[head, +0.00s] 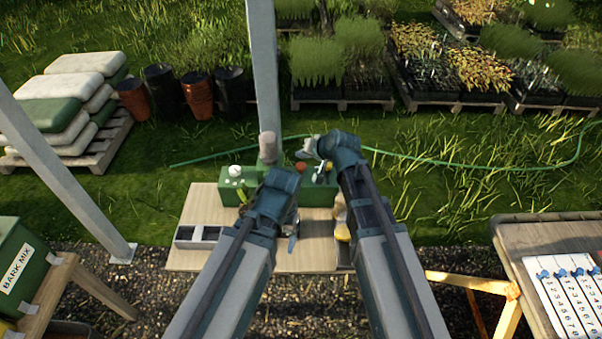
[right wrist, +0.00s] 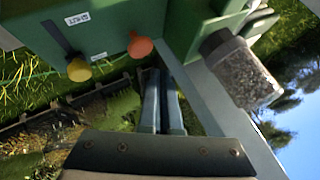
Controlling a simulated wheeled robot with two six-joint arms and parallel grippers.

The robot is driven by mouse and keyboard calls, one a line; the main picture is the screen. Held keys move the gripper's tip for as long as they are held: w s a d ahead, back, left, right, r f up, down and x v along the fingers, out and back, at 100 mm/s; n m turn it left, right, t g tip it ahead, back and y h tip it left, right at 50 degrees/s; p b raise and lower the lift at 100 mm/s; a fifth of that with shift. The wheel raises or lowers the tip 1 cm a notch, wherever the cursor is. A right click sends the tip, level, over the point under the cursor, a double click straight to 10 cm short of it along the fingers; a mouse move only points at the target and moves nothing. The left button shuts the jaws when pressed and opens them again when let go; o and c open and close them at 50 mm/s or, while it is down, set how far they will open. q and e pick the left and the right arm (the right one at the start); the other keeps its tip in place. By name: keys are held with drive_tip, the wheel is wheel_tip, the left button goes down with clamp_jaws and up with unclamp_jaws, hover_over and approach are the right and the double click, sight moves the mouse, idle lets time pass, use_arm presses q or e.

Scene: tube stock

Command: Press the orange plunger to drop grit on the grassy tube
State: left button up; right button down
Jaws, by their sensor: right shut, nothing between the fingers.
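A green dispenser (head: 318,190) stands on the wooden bench, partly behind my arms. Its orange plunger (head: 301,166) also shows as a round knob in the right wrist view (right wrist: 140,45), near a yellow knob (right wrist: 78,69). A clear jar of dark grit (right wrist: 245,75) is on the dispenser's side in that view. My right gripper (right wrist: 155,75) is shut and empty, its fingertips a little below the orange plunger, with a visible gap in the picture. My left gripper (head: 285,225) is over the bench; its fingers are mostly hidden by its arm. I cannot make out the grassy tube.
The wooden bench (head: 205,205) has a grey divided tray (head: 197,237) at its left. A metal post (head: 262,80) rises behind it. A table with numbered strips (head: 565,295) stands at right, a bark mix bin (head: 20,270) at left.

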sight(299, 164)
use_arm(q)
drive_tip(key=shift+f+b, duration=0.4)
drive_tip(key=shift+f, duration=0.45)
use_arm(e)
drive_tip(key=shift+f, duration=0.85)
use_arm(q)
drive_tip(key=shift+f, duration=0.15)
use_arm(e)
drive_tip(key=shift+f, duration=0.1)
use_arm(q)
drive_tip(key=shift+f+b, duration=0.25)
drive_tip(key=shift+b, duration=0.15)
use_arm(e)
drive_tip(key=shift+f, duration=0.3)
use_arm(q)
drive_tip(key=shift+f+b, duration=0.85)
use_arm(e)
drive_tip(key=shift+f, duration=0.8)
use_arm(q)
drive_tip(key=shift+r, duration=0.2)
use_arm(e)
drive_tip(key=shift+r, duration=0.15)
use_arm(q)
drive_tip(key=shift+r+p, duration=1.05)
drive_tip(key=shift+p, duration=0.2)
use_arm(e)
drive_tip(key=shift+r, duration=1.1)
